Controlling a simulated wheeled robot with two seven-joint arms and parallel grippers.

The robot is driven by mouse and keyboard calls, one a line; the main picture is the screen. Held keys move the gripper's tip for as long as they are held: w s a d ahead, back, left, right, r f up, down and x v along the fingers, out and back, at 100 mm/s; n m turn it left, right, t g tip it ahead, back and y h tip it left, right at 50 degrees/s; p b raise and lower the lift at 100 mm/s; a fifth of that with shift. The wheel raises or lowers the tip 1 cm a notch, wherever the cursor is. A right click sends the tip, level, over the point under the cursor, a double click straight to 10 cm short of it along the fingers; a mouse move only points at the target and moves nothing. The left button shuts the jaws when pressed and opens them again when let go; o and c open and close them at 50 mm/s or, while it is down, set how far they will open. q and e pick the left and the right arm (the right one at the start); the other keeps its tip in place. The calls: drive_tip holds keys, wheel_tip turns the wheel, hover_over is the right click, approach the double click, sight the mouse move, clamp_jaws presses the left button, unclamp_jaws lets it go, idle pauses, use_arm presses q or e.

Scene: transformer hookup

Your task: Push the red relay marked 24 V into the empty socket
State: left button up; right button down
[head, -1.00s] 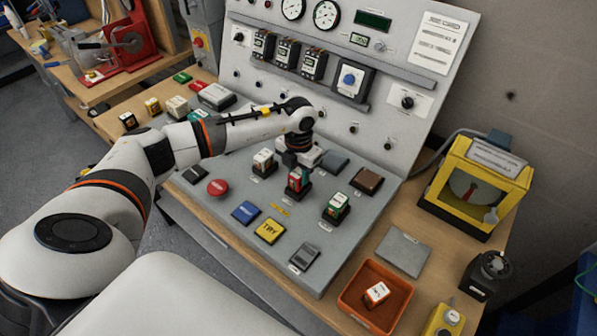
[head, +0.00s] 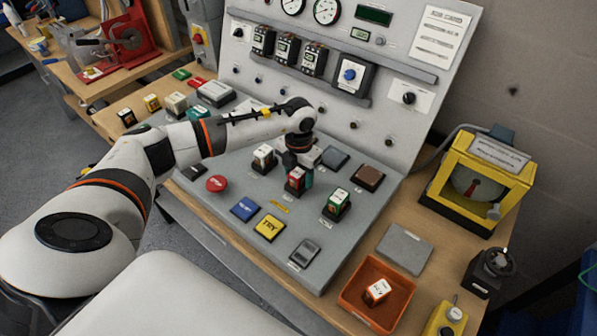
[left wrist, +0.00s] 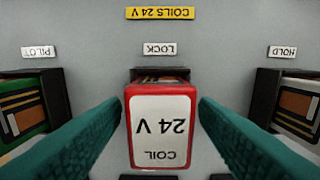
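The red relay (head: 296,179) has a white top label. In the left wrist view the label of the red relay (left wrist: 161,126) reads COIL 24 V, upside down. It stands at the black socket (left wrist: 160,75) under the LOCK label, in the middle of the COILS 24 V row; how deep it sits cannot be told. My left gripper (head: 299,170) is over it, pointing down. My right gripper is not in view.
A green relay (head: 337,204) stands at PILOT and a white-topped relay (head: 264,157) at HOLD, close on either side. A red button (head: 217,184), a blue tile (head: 244,209) and a yellow tile (head: 269,227) lie nearer. An orange tray (head: 349,303) holds a loose white-topped block.

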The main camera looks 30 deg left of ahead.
use_arm(q)
drive_tip(key=shift+r, duration=0.15)
drive_tip(key=shift+r+p, duration=1.7)
drive_tip(key=shift+r, duration=0.75)
drive_tip(key=shift+r, duration=0.15)
wheel_tip(320, 180, up, 12)
drive_tip(key=b, duration=0.3)
drive_tip(key=shift+b, duration=0.3)
drive_tip(key=shift+f, duration=0.25)
